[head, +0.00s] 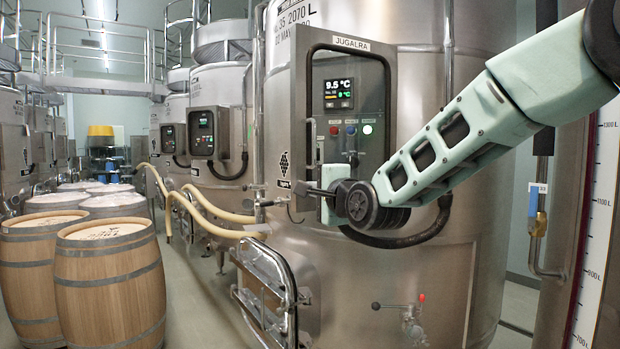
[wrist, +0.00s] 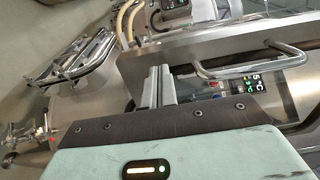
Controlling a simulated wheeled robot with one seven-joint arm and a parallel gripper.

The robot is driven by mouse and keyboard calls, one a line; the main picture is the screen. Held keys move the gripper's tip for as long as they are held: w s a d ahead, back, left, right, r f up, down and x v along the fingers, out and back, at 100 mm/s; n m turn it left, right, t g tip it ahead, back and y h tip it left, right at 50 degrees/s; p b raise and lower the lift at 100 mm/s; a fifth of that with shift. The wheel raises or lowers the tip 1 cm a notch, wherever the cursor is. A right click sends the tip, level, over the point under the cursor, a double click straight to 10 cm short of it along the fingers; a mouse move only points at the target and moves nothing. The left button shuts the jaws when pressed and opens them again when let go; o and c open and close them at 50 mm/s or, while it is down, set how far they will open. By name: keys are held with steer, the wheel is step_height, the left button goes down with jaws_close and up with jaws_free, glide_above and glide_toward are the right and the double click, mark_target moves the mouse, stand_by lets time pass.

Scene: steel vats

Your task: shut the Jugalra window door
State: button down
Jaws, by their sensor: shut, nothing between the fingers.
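The Jugalra window door (head: 298,110) is a steel frame around a dark-edged window, with the JUGALRA label at its top. It seems to stand ajar from the vat's control panel; how far is hard to tell. A lit display (head: 338,94) shows behind the window opening. The door's bent bar handle (wrist: 240,68) is clear in the wrist view. My gripper (head: 303,188) is shut and empty, at the lower left part of the door, beside the handle. In the wrist view its fingertips (wrist: 160,72) lie close to the door frame (wrist: 200,45); contact cannot be told.
The steel vat (head: 440,260) fills the middle. A hatch (head: 265,280) with bars sticks out at its lower left, and a valve (head: 412,318) at its lower front. Wooden barrels (head: 110,285) stand at left. Yellow hoses (head: 215,215) run behind. A level gauge (head: 595,230) stands at right.

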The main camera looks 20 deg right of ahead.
steer(key=shift+w+a, duration=0.15)
steer(key=shift+w, duration=0.6)
